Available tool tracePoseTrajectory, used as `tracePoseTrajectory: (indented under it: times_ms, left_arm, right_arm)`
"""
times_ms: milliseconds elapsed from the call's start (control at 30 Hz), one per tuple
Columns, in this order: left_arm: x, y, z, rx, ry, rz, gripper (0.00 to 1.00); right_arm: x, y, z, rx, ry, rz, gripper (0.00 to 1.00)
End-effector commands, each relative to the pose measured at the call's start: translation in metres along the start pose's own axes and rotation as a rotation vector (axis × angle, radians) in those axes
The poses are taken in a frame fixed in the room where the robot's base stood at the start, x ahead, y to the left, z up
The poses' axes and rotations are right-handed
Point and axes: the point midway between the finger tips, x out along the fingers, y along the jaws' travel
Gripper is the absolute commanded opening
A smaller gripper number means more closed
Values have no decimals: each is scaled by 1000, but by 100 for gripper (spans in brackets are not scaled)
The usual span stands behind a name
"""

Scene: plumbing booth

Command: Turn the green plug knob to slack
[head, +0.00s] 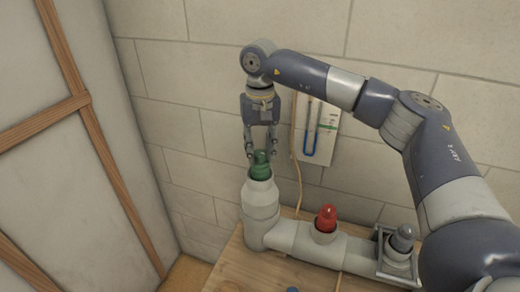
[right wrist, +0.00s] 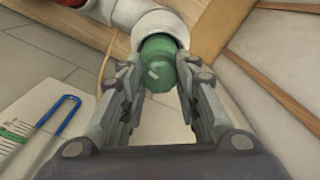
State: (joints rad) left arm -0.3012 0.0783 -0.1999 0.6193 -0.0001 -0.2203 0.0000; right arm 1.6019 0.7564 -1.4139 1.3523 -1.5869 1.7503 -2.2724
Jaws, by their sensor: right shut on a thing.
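The green plug knob (head: 260,165) sits on top of the upright white pipe end (head: 260,198) at the left of the pipe assembly. My right gripper (head: 261,156) reaches down from above, with its fingers on either side of the knob. In the right wrist view the green knob (right wrist: 158,62) shows between the two fingers, with a small pale mark on it. The right gripper is shut on the knob. My left gripper is not in view.
A red knob (head: 326,218) and a grey knob (head: 403,238) stand along the same white pipe to the right. The pipe rests on a wooden bench (head: 240,270). A wall card with a blue hook-shaped piece (head: 312,128) hangs behind. A wood-framed panel (head: 70,130) stands at the left.

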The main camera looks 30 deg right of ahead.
Motion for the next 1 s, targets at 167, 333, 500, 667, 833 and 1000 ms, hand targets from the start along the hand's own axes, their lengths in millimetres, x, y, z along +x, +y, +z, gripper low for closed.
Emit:
tracePoseTrajectory:
  times_ms: [167,333,500,667,833,1000]
  left_arm:
    - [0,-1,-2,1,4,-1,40]
    - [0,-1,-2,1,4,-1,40]
    - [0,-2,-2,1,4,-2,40]
    - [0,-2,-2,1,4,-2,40]
    - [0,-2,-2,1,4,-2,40]
    - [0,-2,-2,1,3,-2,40]
  right_arm:
    - [0,0,0,-126,1,-1,6]
    - [0,0,0,-232,1,0,6]
    - [0,-1,0,-305,2,-1,6]
    - [0,-1,0,-345,2,-1,6]
    - [0,-1,0,-357,2,-1,6]
    - [-1,-1,0,-357,2,-1,6]
